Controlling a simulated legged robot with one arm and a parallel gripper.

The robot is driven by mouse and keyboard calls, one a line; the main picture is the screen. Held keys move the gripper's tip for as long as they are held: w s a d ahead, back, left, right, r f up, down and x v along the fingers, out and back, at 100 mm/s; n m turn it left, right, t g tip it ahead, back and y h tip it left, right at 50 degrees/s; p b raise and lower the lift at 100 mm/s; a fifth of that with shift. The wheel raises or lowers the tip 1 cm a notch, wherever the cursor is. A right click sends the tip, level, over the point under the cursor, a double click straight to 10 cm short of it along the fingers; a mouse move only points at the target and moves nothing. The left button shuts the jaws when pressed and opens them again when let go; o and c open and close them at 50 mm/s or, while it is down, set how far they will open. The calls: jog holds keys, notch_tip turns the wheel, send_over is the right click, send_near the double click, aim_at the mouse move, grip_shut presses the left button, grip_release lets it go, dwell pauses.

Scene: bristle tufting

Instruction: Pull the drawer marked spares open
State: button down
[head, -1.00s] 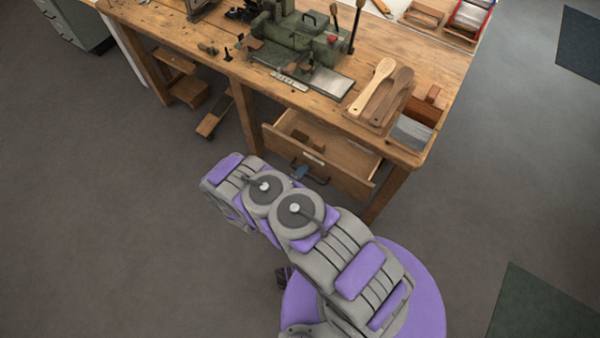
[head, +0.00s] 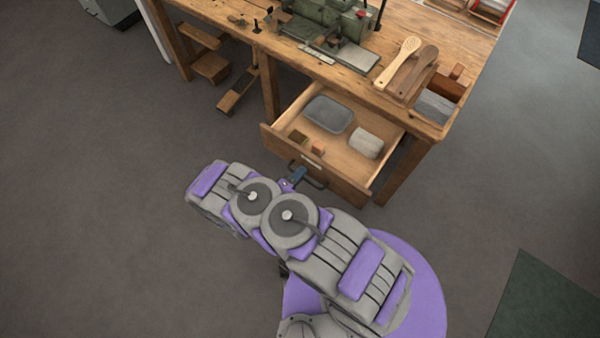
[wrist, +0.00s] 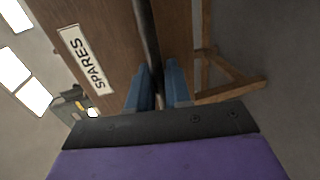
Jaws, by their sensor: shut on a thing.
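The wooden drawer (head: 340,181) under the workbench stands well out in the head view, and its inside shows. In it lie a grey tray (head: 328,114), a pale grey block (head: 366,143) and small wooden pieces (head: 317,147). In the wrist view its front carries a white label reading SPARES (wrist: 86,60). A dark bar handle (wrist: 147,40) runs down that front. My gripper (wrist: 158,88) is shut on the handle, with one blue finger on each side of it. In the head view my gripper (head: 295,176) is at the handle, partly hidden by my arm.
The workbench (head: 445,50) carries a green machine (head: 330,22), wooden brushes (head: 400,60) and a box at its right corner. Wooden pedals (head: 236,92) stand under the bench at left. The floor (head: 90,220) on the left is clear.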

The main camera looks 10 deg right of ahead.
jog(key=shift+s+f, duration=0.15)
jog(key=c, duration=1.3)
grip_release()
jog(key=p+v, duration=0.3)
jog(key=v, duration=1.4)
jog(key=shift+a, duration=0.2)
